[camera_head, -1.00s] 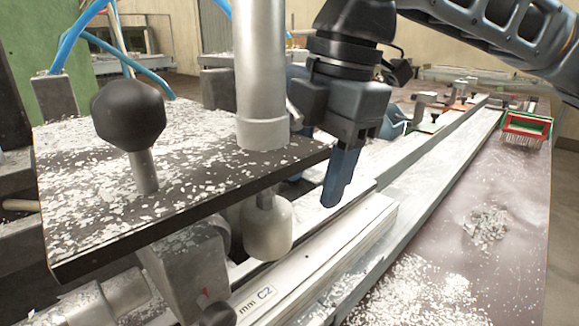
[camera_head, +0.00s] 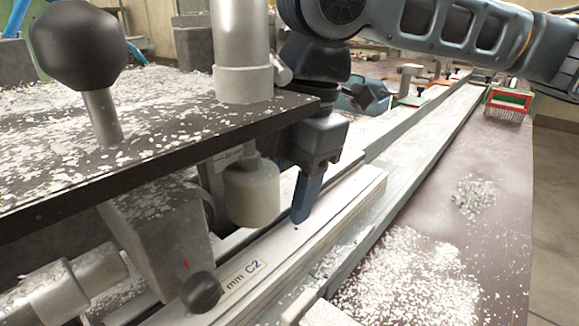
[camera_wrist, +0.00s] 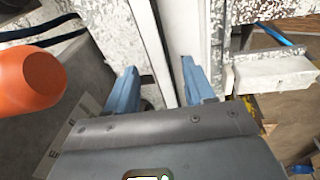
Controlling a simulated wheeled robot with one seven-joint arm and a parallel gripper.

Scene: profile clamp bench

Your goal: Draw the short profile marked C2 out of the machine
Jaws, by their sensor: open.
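The short white profile marked C2 (camera_head: 335,208) lies lengthwise in the machine, its label on the near end of its side face. A clamp plunger (camera_head: 252,195) hangs over or beside its near part. My gripper (camera_head: 305,205) points down at the profile's middle, with one blue finger visible close to its top; I cannot tell if it touches. The other finger is hidden. In the wrist view, my open gripper (camera_wrist: 161,85) has a finger on either side of a white strip (camera_wrist: 178,35), probably the profile, with nothing visibly gripped.
A chip-covered dark plate (camera_head: 150,140) with a black ball knob (camera_head: 77,42) stands close left of my gripper. A long rail (camera_head: 420,150) runs beside the profile. A red and green brush (camera_head: 508,103) lies at the far right. An orange knob (camera_wrist: 30,80) shows in the wrist view.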

